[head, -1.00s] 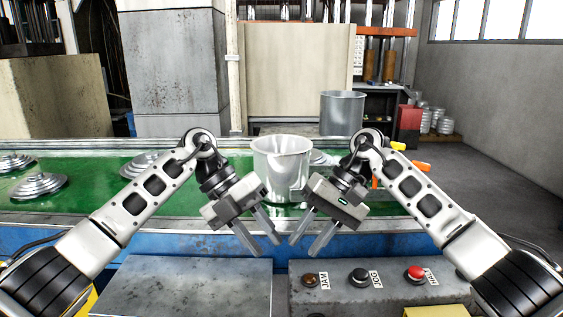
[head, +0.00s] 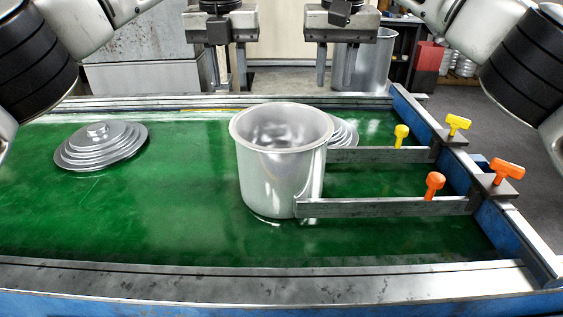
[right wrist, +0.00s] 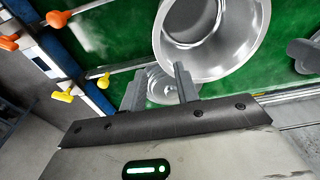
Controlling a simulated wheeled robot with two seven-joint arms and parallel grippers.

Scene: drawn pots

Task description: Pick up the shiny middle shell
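The shiny metal shell (head: 265,175), an open-topped pot, stands upright on the green conveyor belt in the middle of the head view. It also shows at the top of the right wrist view (right wrist: 228,62). My left gripper (head: 227,80) is open and empty, above and left of the pot in the picture. My right gripper (head: 336,78) is open and empty, above and right of the pot. In the right wrist view its two fingers (right wrist: 158,85) are spread apart with nothing between them. Neither gripper touches the pot.
A stack of round lids (head: 100,150) lies left on the belt; another (head: 343,132) is partly hidden behind the pot. Two metal rails (head: 385,207) with orange and yellow knobs (head: 435,182) reach in from the right. Another pot (head: 372,68) stands at the back. The belt's left front is clear.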

